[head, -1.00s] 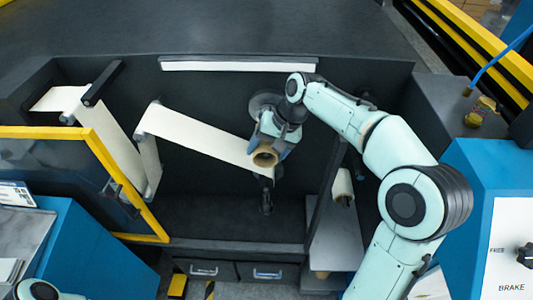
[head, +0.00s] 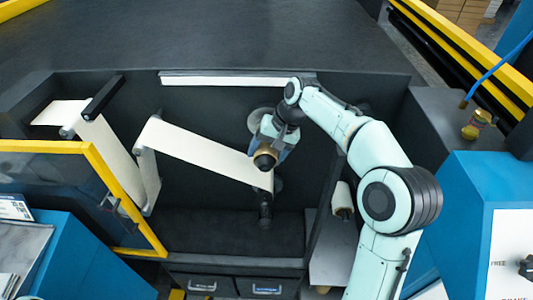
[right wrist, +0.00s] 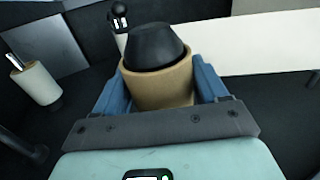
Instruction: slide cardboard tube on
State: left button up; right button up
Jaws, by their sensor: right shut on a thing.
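The tan cardboard tube (head: 264,163) is between the fingers of my right gripper (head: 268,152), in the machine's dark recess. In the right wrist view the tube (right wrist: 160,88) sits between the two blue fingers, which are shut on it. A black rounded spindle end (right wrist: 153,45) sticks out of the tube's far opening, so the tube is around it. How far along the spindle the tube sits cannot be told. In the head view the tube's opening looks dark. My left gripper is not in view.
A white web (head: 200,150) runs down to the right, close to the tube. A dark post (head: 265,210) stands below it. A white roll (head: 342,200) is on the right beyond a dark partition. A yellow-framed guard (head: 90,148) is at left.

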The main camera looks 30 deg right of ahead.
dwell(0.3)
jog(key=o, duration=1.1)
jog(key=shift+r, duration=0.1)
jog(key=v, duration=1.3)
jog(key=shift+r, duration=0.1)
